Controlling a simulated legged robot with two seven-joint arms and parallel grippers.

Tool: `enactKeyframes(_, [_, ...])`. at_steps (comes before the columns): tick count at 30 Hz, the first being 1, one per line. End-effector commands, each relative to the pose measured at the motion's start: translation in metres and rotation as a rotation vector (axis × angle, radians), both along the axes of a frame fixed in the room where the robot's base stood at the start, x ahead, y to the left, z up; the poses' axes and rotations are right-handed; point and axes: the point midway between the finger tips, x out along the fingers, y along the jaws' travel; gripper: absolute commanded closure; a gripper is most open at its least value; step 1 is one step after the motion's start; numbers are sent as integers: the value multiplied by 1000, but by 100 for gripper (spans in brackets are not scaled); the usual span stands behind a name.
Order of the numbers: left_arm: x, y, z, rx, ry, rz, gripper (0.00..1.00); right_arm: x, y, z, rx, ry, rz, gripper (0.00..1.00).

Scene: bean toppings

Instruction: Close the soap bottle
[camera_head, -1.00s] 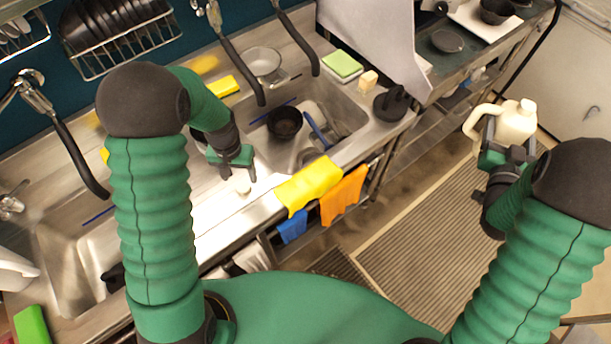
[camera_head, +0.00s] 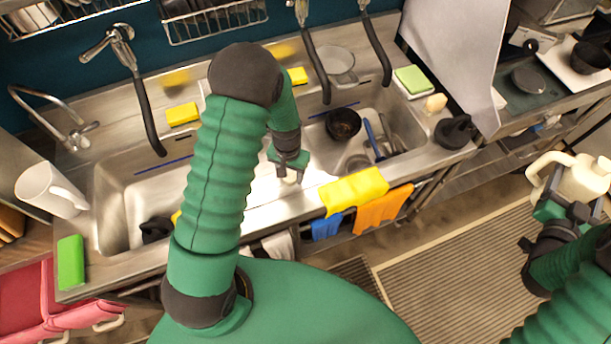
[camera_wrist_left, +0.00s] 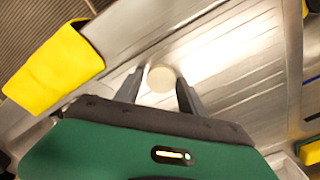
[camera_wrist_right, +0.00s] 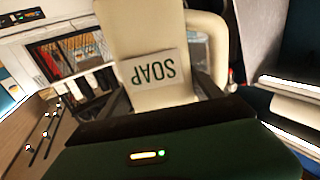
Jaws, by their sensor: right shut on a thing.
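The cream soap bottle (camera_head: 582,178) with a handle is at the right edge of the head view. My right gripper (camera_head: 568,208) is shut on it and holds it above the floor. In the right wrist view the bottle (camera_wrist_right: 150,35) shows a SOAP label upside down. Its top is out of that view. A small round cream cap (camera_head: 289,176) is at the counter's front strip between the sinks. My left gripper (camera_head: 289,167) is right over it. In the left wrist view the cap (camera_wrist_left: 161,79) shows between the tips of the open fingers, with small gaps beside it.
A yellow cloth (camera_head: 353,191) and an orange cloth (camera_head: 384,209) hang over the counter edge right of my left gripper. Sinks lie to both sides; the right one holds a dark cup (camera_head: 343,123). A white pitcher (camera_head: 50,190) stands at left. Floor before the counter is clear.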

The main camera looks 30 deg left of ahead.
Motion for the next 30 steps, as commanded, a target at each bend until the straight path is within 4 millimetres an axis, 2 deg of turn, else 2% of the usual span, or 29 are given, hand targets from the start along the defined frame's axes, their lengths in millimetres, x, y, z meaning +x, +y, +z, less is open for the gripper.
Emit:
enactKeyframes(1, [0,0,0,0,0,0,61,1,0,2,-1,-5,0,74])
enactKeyframes(10, [0,0,0,0,0,0,99,0,0,2,-1,-5,0,74])
enactKeyframes(20, [0,0,3,0,-1,0,99,0,0,0,-1,-5,0,74])
enactKeyframes(25, [1,0,17,1,-4,0,99,0,0,-5,-1,-5,0,74])
enactKeyframes(29, [1,0,36,1,-5,1,99,0,0,-12,-1,-5,0,74])
enactKeyframes(30, [-9,-6,35,0,1,-1,99,0,0,-14,-1,-5,0,74])
